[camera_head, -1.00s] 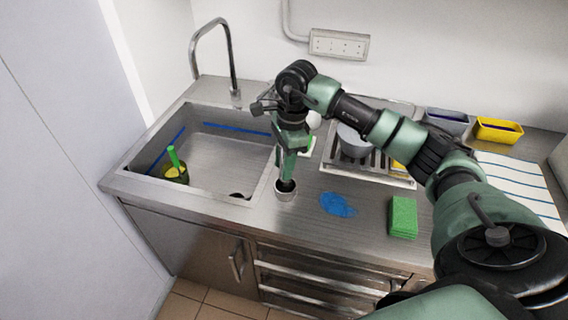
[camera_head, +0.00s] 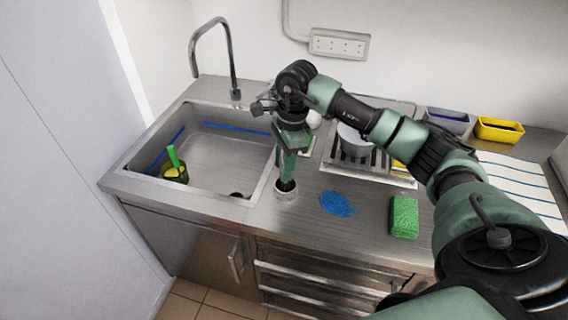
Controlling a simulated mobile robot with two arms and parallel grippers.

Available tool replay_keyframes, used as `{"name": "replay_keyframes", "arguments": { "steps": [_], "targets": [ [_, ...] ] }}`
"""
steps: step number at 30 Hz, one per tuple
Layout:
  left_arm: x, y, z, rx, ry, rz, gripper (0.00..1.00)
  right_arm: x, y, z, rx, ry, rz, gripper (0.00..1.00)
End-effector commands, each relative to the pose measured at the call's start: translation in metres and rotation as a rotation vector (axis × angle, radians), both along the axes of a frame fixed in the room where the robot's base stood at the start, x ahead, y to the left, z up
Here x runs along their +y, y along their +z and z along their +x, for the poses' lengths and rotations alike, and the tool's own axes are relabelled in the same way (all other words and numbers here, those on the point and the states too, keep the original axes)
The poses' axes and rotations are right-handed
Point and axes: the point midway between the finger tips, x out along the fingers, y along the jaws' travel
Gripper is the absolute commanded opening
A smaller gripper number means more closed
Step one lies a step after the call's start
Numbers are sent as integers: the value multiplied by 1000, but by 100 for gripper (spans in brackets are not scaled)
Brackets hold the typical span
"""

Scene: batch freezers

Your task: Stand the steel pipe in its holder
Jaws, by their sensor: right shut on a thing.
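My right gripper (camera_head: 286,180) points straight down over the counter just right of the sink and is shut. A short, round, light grey steel cup, which looks like the holder (camera_head: 285,195), stands upright on the counter directly below the fingertips. The fingertips are dark and meet the cup's mouth. The steel pipe itself cannot be made out; the fingers and the cup hide whatever is between them. I cannot tell how deep anything sits in the cup. My left gripper does not show.
The sink (camera_head: 228,150) with a green-handled brush in a pot (camera_head: 174,174) lies to the left. A blue cloth (camera_head: 338,204) and a green sponge (camera_head: 404,217) lie to the right. A dish rack with a pot (camera_head: 353,140) stands behind. Yellow and grey bins (camera_head: 498,130) stand at the back right.

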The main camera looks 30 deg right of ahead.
Motion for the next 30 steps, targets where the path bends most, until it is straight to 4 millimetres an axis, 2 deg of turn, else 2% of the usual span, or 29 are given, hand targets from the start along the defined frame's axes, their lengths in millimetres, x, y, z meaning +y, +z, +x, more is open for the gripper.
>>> {"name": "replay_keyframes", "arguments": {
  "steps": [12, 13, 14, 23, 30],
  "targets": [
    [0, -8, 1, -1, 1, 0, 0, 0, -9, 0, -1, 0, 0, 1],
    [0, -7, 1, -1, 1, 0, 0, 0, -8, 0, -1, 0, 1, 39],
    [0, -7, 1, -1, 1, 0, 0, 0, -8, 0, -1, 0, 1, 43],
    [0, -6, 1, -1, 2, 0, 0, 0, -8, 0, 0, 0, 0, 43],
    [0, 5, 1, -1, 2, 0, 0, -2, 10, 0, -1, 0, -1, 43]
  ]
}}
